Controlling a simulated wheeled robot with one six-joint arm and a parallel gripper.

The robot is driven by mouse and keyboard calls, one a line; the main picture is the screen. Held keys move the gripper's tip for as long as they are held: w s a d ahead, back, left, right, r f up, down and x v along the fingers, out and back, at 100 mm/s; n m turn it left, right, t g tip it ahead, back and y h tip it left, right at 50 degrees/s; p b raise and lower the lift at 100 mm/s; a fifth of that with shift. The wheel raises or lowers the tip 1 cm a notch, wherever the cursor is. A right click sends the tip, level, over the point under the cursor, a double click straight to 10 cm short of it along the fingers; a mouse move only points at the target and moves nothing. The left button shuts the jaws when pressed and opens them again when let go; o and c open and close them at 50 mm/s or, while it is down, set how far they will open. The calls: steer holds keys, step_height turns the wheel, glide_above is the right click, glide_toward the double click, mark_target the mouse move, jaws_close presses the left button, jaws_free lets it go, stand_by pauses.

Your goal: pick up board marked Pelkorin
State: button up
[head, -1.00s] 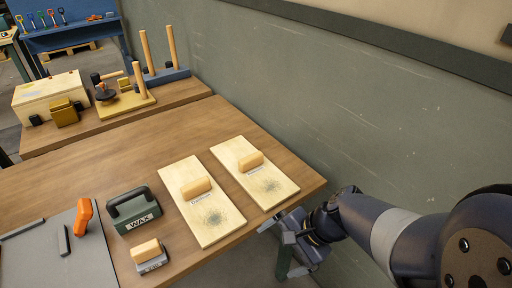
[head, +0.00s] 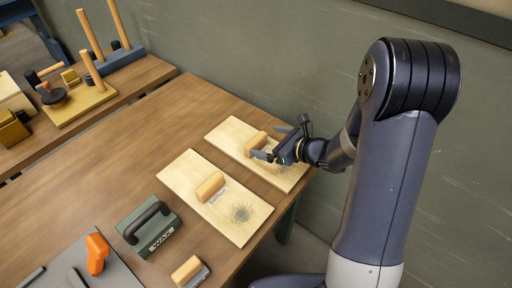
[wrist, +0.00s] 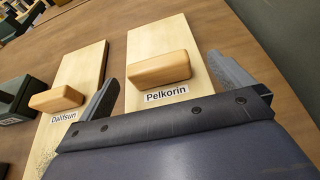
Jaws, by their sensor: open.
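The board marked Pelkorin (wrist: 165,35) is pale wood with a rounded wooden handle (wrist: 160,68) and a label below it. In the head view this board (head: 228,128) is the far one of two, near the table's wall-side edge; my gripper hides its label there. My gripper (head: 273,143) is open and empty over it, close to the handle. In the wrist view my gripper's fingers (wrist: 165,88) stand apart, one toward each side of the handle. I cannot tell how high above the board they are.
A similar board marked Dalifsun (head: 175,178) lies left of it, with its own handle. A green WAX block (head: 150,228), a small wooden-handled block (head: 188,270) and an orange-handled tool (head: 97,252) are further left. A wall runs behind.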

mark_target(252, 140)
steer(key=shift+s+f+p+x, duration=0.15)
steer(key=shift+p+x, duration=0.15)
steer(key=shift+x, duration=1.55)
steer(key=shift+s+f+p+x, duration=0.15)
steer(key=shift+p+x, duration=0.1)
steer(key=shift+x, duration=1.6)
steer(key=shift+a, duration=0.1)
steer(key=shift+c, duration=0.6)
steer(key=c, duration=1)
steer(key=shift+c, duration=0.8)
steer(key=shift+r, duration=0.15)
